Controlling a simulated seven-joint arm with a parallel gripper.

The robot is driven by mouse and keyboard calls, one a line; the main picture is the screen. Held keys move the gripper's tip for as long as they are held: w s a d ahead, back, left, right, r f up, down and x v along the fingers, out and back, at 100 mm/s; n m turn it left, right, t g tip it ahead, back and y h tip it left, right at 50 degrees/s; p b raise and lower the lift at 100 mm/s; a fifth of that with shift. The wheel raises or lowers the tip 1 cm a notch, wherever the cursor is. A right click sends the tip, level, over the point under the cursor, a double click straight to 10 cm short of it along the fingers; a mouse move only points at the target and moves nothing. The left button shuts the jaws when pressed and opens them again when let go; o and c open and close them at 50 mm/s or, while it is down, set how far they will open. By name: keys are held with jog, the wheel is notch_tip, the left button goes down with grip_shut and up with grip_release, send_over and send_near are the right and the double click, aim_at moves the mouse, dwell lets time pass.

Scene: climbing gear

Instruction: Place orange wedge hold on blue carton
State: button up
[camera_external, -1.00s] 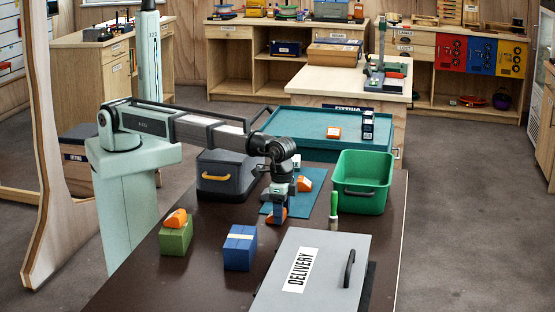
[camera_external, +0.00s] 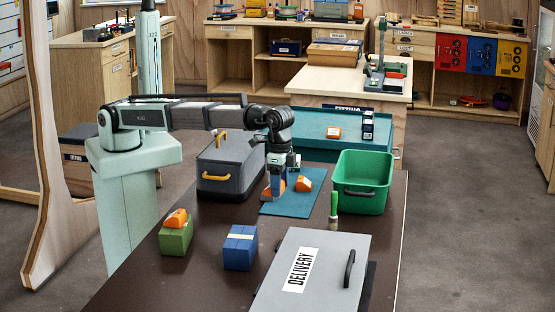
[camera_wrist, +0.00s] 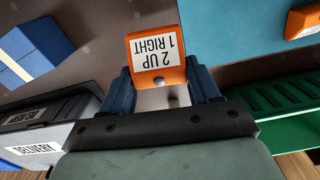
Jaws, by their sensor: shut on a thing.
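My gripper (camera_external: 273,195) is shut on an orange wedge hold (camera_wrist: 156,56), held between its blue fingers in the wrist view. The hold carries a white label reading "2 UP 1 RIGHT". In the external view my fingers partly hide it, and it appears in front of the teal mat (camera_external: 278,209). The blue carton (camera_external: 240,252), with a pale tape strip on top, stands on the dark table to the front left of my gripper. Its top looks empty. The carton also shows at the upper left of the wrist view (camera_wrist: 36,46).
Another orange hold (camera_external: 304,184) lies on the mat. A green carton (camera_external: 175,240) bears an orange hold (camera_external: 176,217). A grey box (camera_external: 232,165), a green bin (camera_external: 362,183), a green-handled tool (camera_external: 333,210) and a grey DELIVERY box (camera_external: 320,270) stand around.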

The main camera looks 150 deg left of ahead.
jog(key=w+d+r+m, duration=0.15)
jog(key=w+d, duration=0.25)
jog(key=d, duration=0.4)
jog(key=w+d+r+m, duration=0.1)
jog(key=w+d+r, duration=0.25)
jog(key=d, duration=0.35)
notch_tip(320, 180, up, 2)
jog(key=n, duration=0.4)
send_over(247, 237)
jog(key=shift+m, duration=0.25)
jog(key=shift+d+f, duration=0.1)
jog(key=shift+f, duration=4.6)
jog(key=shift+f, duration=0.2)
jog(key=o, duration=1.1)
